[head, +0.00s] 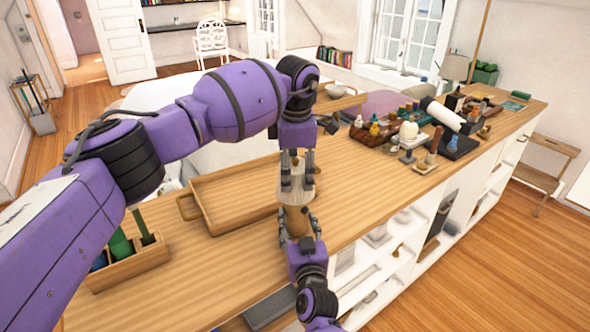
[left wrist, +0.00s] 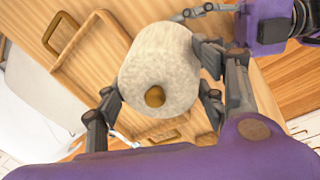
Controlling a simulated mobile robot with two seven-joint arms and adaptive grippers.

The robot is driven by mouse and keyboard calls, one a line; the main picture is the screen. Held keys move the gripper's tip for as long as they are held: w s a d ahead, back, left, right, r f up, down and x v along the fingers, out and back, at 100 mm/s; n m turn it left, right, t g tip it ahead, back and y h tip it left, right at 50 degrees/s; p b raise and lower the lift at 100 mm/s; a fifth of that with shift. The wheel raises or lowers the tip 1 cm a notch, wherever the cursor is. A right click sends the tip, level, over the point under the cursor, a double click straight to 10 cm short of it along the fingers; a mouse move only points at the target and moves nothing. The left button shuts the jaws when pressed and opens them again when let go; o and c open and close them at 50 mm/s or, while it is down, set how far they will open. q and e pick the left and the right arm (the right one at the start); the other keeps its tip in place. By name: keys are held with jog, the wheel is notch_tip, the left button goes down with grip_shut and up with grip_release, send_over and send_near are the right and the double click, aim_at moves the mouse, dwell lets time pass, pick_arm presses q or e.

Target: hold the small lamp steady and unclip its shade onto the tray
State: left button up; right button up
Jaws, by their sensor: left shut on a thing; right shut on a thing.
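The small lamp stands upright on the wooden counter in the head view, with a pale shade (head: 296,184) above a brown wooden base (head: 296,220). My left gripper (head: 297,166) reaches down from above and is shut on the shade. In the left wrist view the shade (left wrist: 160,62) is a speckled beige round with a brown knob (left wrist: 155,96), its sides between my fingers. My right gripper (head: 299,228) is shut on the base, low down from the near side. I cannot tell whether shade and base are still joined. The wooden tray (head: 228,190) lies just left of the lamp.
A wooden box (head: 130,265) with green and blue things stands on the counter at the left. A cluster of small items, with a dark wooden holder (head: 375,132) and a white roll (head: 442,113), fills the right part. The tray's visible floor is bare.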

pick_arm(q)
jog(key=shift+r, duration=0.2)
jog(key=shift+r, duration=0.9)
jog(key=shift+r, duration=0.15)
jog(key=shift+r, duration=1.9)
pick_arm(e)
jog(key=o, duration=1.8)
jog(key=shift+s, duration=0.1)
